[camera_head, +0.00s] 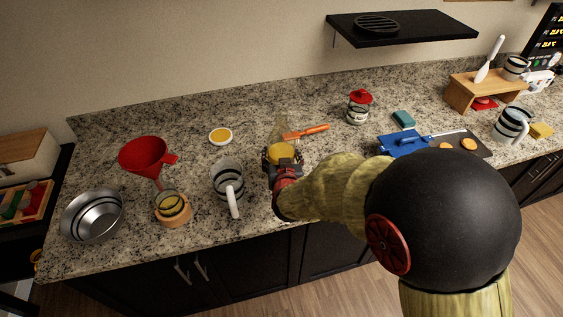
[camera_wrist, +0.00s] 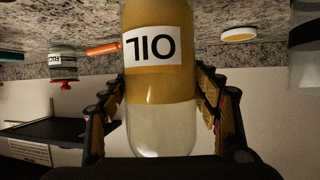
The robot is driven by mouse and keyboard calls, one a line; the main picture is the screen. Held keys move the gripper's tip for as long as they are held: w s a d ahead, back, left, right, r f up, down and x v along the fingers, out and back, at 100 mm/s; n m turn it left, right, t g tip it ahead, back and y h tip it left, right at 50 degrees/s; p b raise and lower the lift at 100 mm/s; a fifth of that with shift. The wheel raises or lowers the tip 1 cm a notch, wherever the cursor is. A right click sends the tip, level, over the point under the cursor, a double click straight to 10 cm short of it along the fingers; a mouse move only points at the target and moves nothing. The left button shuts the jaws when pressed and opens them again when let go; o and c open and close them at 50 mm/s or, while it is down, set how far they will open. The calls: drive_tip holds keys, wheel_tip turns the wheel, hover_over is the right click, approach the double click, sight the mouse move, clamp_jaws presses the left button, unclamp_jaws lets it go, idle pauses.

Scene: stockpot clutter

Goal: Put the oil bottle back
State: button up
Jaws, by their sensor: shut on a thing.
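The oil bottle (camera_wrist: 160,85) is clear glass with yellow oil and a white OIL label, which reads upside down in the wrist view. My gripper (camera_wrist: 158,100) has its two fingers on either side of the bottle and is shut on it. In the head view the bottle (camera_head: 281,153) stands roughly upright at the counter's middle, with my gripper (camera_head: 281,166) around its lower part from the front. My gripper hides the bottle's base, so I cannot tell whether it touches the counter.
A striped mug (camera_head: 228,180) stands left of the bottle, and an orange-handled tool (camera_head: 305,132) lies behind it at right. A red-lidded jar (camera_head: 359,106), blue board (camera_head: 402,143) and wooden stand (camera_head: 487,87) are farther right. A red funnel (camera_head: 145,156) and metal bowl (camera_head: 92,215) are left. A black shelf (camera_head: 430,32) hangs above.

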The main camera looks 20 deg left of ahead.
drive_tip(key=shift+f, duration=1.1)
drive_tip(key=shift+f+b, duration=0.15)
drive_tip(key=shift+b, duration=0.2)
drive_tip(key=o, duration=2)
drive_tip(key=shift+f, duration=0.1)
drive_tip(key=shift+s, duration=0.1)
drive_tip(key=shift+s+d+r, duration=0.1)
drive_tip(key=shift+s+r, duration=0.15)
drive_tip(key=shift+r, duration=0.05)
drive_tip(key=p+v, duration=0.2)
drive_tip(key=v, duration=0.9)
drive_tip(key=shift+s+d, duration=0.15)
drive_tip(key=shift+d, duration=0.05)
drive_tip(key=shift+r, duration=0.1)
